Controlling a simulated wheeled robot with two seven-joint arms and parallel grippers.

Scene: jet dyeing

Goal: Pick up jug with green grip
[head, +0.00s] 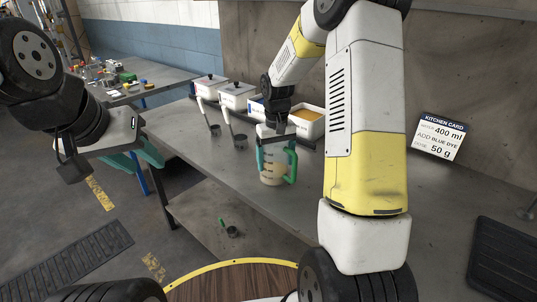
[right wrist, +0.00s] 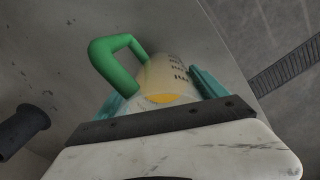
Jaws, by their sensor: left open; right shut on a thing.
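The jug with the green grip (head: 271,172) is clear, with dark scale marks and something yellow-orange inside. It appears upright above or on the grey table; I cannot tell whether its base touches. My right gripper (head: 276,158) is shut on the jug from above, its teal fingers at opposite sides. In the right wrist view the jug (right wrist: 168,75) sits between the teal fingers, with its green handle to the left. Part of its body is hidden by the gripper. My left gripper (head: 150,157) is open and empty, left of the table.
White bins (head: 237,95) stand along the table's back, one holding orange powder (head: 306,114). Dark scoops (head: 239,141) lie before them. A kitchen card (head: 440,137) leans at the right. A dark ribbed mat (head: 505,262) lies at far right. The table between is clear.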

